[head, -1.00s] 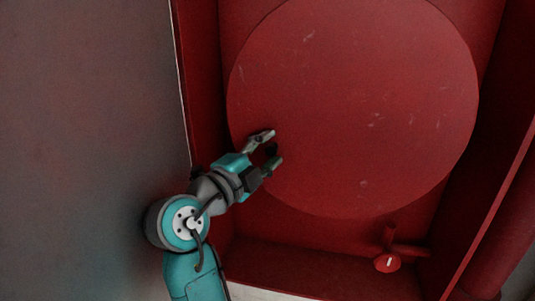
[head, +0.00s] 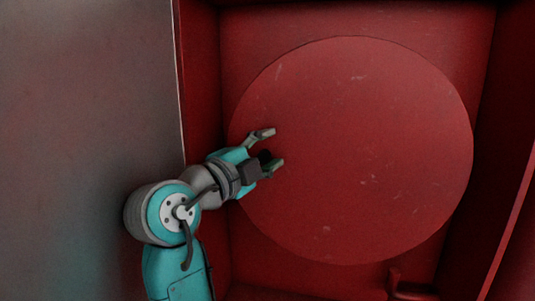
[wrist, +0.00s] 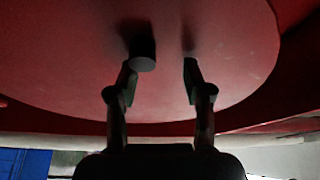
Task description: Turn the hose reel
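The hose reel (head: 375,130) is a large red disc with pale scratches, inside a red cabinet. It also shows in the wrist view (wrist: 225,65). My gripper (head: 268,148) is in front of the disc's left side, fingers pointing right. In the wrist view my gripper (wrist: 163,68) has its two fingers wide apart. A short dark round peg (wrist: 142,52) stands out from the disc between them, close against the left fingertip. Whether it touches is unclear. In the head view a dark shape, likely the peg (head: 265,157), shows between the fingers.
A grey panel (head: 80,100) stands left of the cabinet, close to my arm. The cabinet's red side wall (head: 199,80) lies just left of the reel. A red pipe fitting (head: 408,287) is at the lower right. Blue shows at the wrist view's lower left.

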